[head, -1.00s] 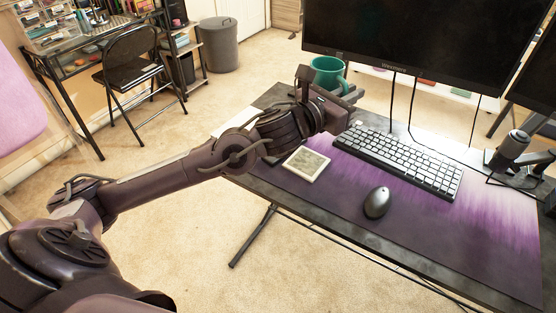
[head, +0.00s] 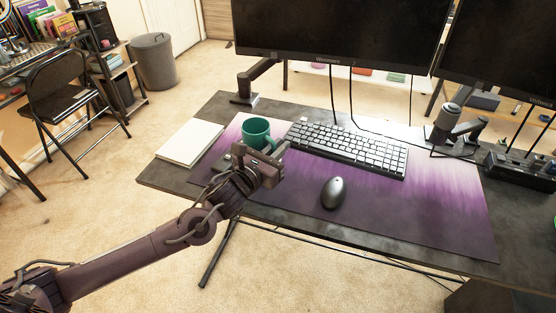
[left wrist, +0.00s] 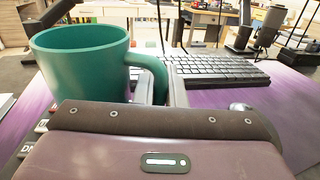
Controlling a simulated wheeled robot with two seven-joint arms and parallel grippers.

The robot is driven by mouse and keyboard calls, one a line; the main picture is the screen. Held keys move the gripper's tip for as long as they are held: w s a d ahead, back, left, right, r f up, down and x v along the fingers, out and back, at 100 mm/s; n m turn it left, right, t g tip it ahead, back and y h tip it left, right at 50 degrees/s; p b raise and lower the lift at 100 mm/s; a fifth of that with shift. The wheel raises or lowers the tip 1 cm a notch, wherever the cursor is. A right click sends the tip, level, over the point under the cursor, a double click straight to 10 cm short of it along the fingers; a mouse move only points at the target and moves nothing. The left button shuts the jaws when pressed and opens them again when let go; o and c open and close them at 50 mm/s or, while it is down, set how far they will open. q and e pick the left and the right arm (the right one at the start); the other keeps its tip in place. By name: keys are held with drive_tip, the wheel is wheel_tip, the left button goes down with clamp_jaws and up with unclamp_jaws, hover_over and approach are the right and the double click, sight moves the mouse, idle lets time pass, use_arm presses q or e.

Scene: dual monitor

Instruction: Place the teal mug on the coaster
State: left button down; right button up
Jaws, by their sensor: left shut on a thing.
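My left gripper (head: 280,149) is shut on the mug's handle, at the mug's right side. In the left wrist view the mug (left wrist: 82,62) fills the upper left, and its handle reaches down between the fingers (left wrist: 162,90). I cannot tell whether the mug's base touches anything. The pale square coaster is not visible now; the gripper and mug cover that part of the mat. My right gripper is not in view.
The desk holds a purple mat (head: 420,212), a keyboard (head: 345,148), a dark mouse (head: 334,193) and a white book (head: 190,142) left of the mug. A monitor (head: 340,30) stands behind, with a microphone (head: 446,120) at right. The mat's right front is clear.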

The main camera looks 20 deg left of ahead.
use_arm(q)
wheel_tip(320, 180, down, 4)
drive_tip(key=shift+r, duration=0.15)
drive_tip(key=shift+f, duration=0.25)
drive_tip(key=c, duration=1.5)
unclamp_jaws()
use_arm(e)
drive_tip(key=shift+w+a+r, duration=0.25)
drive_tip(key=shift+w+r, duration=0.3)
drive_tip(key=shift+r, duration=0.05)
